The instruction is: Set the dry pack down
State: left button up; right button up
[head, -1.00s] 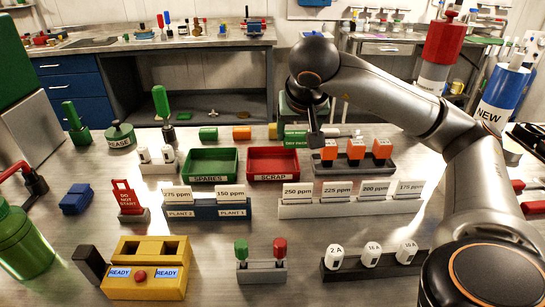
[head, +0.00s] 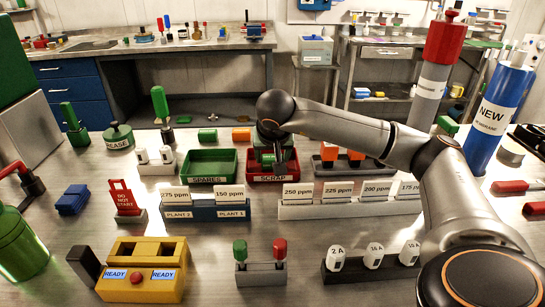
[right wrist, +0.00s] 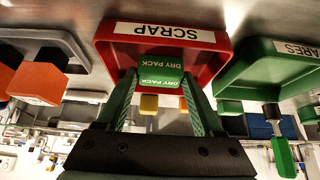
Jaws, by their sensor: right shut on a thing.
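The dry pack (right wrist: 160,66) is a small green block with DRY PACK lettering, seen between my fingertips in the right wrist view. My right gripper (head: 268,158) is shut on it and hangs over the red SCRAP tray (head: 258,178). In the right wrist view the red tray (right wrist: 215,62) lies beyond the pack. I cannot tell whether the pack touches the tray floor. In the head view the arm and gripper mostly hide the pack and part of the tray. My left gripper is not in view.
A green SPARES tray (head: 200,179) stands just left of the red tray. A grey rack (head: 325,172) with orange blocks stands to its right. Rows of ppm cards (head: 337,190) stand in front.

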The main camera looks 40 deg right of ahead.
jog(key=shift+f, duration=0.2)
jog(key=o, duration=1.4)
jog(key=shift+r, duration=0.1)
jog(key=shift+c, duration=0.2)
jog(key=shift+r, duration=0.25)
jog(key=p+v, duration=0.2)
jog(key=v, duration=1)
jog(key=shift+f, duration=0.1)
